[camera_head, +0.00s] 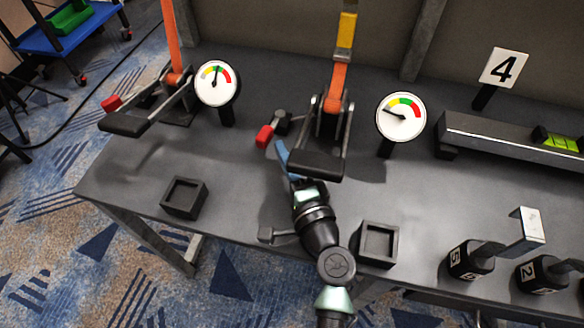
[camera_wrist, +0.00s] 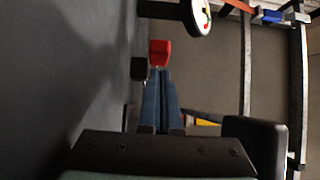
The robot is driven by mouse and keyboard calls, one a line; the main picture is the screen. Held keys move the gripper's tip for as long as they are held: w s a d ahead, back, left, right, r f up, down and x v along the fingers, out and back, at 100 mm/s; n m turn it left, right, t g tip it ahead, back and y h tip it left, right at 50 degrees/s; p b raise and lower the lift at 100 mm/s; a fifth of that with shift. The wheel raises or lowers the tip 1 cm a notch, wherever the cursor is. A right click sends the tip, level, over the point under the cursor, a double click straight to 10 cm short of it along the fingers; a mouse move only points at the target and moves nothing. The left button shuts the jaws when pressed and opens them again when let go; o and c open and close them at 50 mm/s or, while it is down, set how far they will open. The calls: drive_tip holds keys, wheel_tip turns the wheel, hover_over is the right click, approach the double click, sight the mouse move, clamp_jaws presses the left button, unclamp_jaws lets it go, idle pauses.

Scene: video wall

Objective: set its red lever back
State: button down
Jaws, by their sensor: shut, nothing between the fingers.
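Two black lever devices stand on the dark table. The middle one has a red-tipped lever (camera_head: 264,136), an orange upright arm (camera_head: 336,85) and a black handle bar (camera_head: 316,165). My gripper (camera_head: 280,148) is shut, its blue fingers close to that red tip and left of the handle bar. In the wrist view a red block (camera_wrist: 160,53) lies straight beyond the closed blue fingertips (camera_wrist: 159,74); I cannot tell whether they touch. The left device has its own red-tipped lever (camera_head: 111,104) and black handle (camera_head: 127,124), well away from my gripper.
A left gauge (camera_head: 217,83) has its needle upward; a right gauge (camera_head: 401,117) has its needle pointing left. Two square black trays (camera_head: 184,198) (camera_head: 379,243) sit near the front edge. A level bar (camera_head: 500,138), a number 4 sign (camera_head: 504,68) and numbered black blocks (camera_head: 470,260) are right.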

sight(258, 143)
drive_tip(key=shift+x, duration=0.85)
drive_tip(key=a, duration=0.1)
drive_tip(key=a+b, duration=0.1)
drive_tip(key=a, duration=0.1)
drive_tip(key=shift+w+a, duration=0.25)
drive_tip(key=shift+w, duration=0.1)
drive_tip(key=shift+a, duration=0.1)
drive_tip(key=shift+a, duration=0.1)
